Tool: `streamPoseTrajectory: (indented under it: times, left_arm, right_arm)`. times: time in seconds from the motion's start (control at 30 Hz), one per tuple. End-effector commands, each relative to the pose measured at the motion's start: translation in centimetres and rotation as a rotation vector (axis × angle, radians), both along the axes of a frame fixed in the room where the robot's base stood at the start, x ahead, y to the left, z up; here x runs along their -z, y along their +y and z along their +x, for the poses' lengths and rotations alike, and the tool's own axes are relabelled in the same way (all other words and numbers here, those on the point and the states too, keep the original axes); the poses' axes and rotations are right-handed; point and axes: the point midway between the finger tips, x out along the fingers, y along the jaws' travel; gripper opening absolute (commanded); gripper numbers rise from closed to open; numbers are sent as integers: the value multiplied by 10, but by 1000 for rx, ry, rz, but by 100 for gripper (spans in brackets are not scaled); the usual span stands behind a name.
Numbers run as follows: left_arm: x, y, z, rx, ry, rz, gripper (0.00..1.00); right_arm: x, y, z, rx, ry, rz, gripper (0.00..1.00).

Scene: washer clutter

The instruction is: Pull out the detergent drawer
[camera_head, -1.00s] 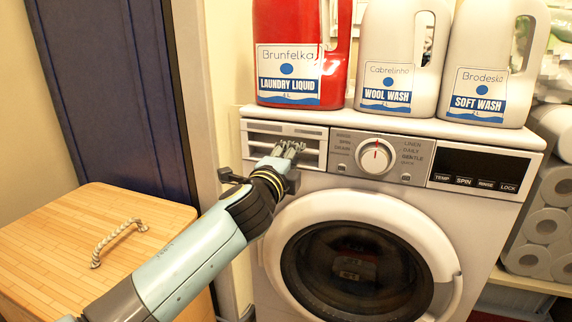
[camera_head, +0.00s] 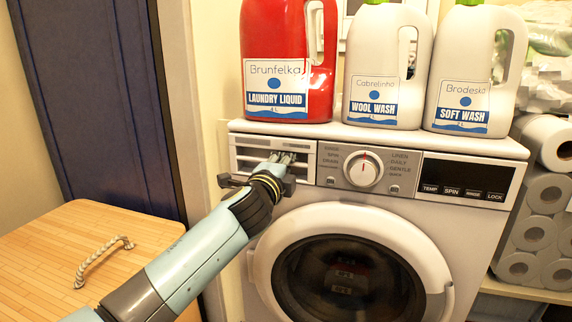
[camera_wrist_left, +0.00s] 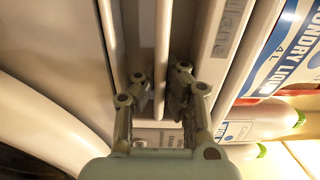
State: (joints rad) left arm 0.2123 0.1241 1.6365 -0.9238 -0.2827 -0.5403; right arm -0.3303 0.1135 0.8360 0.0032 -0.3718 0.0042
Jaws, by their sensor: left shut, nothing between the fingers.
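The detergent drawer (camera_head: 247,164) is the slatted grey front at the upper left of the washer (camera_head: 240,128), left of the dial. It looks roughly flush with the panel in the head view. My left gripper (camera_head: 283,157) is at the drawer's right half, with its fingertips at the slats. In the left wrist view my gripper's fingers (camera_wrist_left: 160,92) are at a slat (camera_wrist_left: 162,45) of the drawer front. The gripper is shut with nothing held, and its tips are partly hidden among the slats. My right gripper is not in view.
A red laundry liquid bottle (camera_head: 282,45), a wool wash bottle (camera_head: 388,65) and a soft wash bottle (camera_head: 470,65) stand on the washer. The dial (camera_head: 363,169) is right of the drawer, and the round door (camera_head: 350,275) is below. A wooden lid (camera_head: 60,265) is at lower left.

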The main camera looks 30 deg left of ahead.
Motion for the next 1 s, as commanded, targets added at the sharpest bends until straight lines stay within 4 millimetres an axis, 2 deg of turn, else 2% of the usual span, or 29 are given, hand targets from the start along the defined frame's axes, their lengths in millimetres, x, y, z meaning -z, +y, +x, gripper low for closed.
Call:
streamPoseTrajectory:
  times: [0.27,1.0]
  left_arm:
    - [-1,-1,-1,1,-2,-1,0]
    - [1,-11,-42,1,1,-2,0]
  right_arm:
    - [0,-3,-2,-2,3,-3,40]
    - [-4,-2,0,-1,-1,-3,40]
